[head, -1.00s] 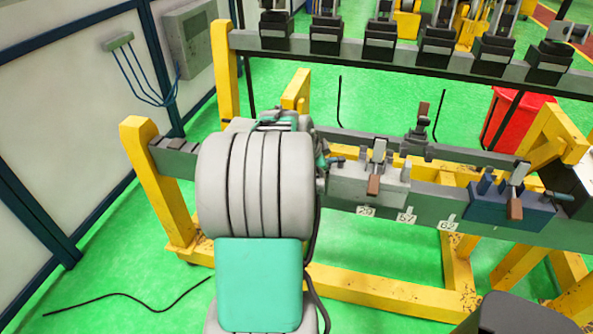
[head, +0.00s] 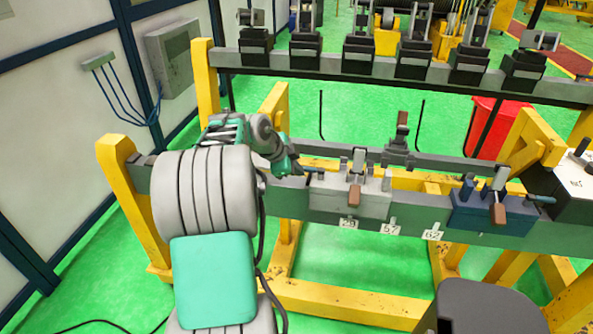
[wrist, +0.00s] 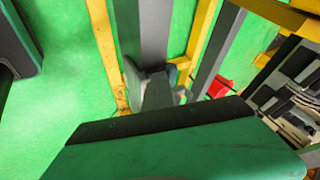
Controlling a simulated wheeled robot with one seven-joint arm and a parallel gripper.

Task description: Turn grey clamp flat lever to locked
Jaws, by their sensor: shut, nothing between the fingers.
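The grey clamp (head: 340,199) sits on the near beam in the head view. A lever with a brown grip (head: 355,194) hangs over its front face. A short dark bar (head: 312,169) shows at its upper left; I cannot tell whether it is the flat lever or my fingertips. My gripper (head: 294,166), teal and dark, is beside the clamp's left end, shut and empty; contact cannot be made out. In the wrist view the teal gripper body fills the bottom and hides the fingertips, and the clamp cannot be identified with certainty.
A blue clamp (head: 480,214) with a brown-gripped lever stands farther right on the same beam (head: 320,213). A dark clamp (head: 398,155) with an upright brown grip stands on the rail behind. Number tags hang below the grey clamp. A red bin (head: 484,125) is at back right.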

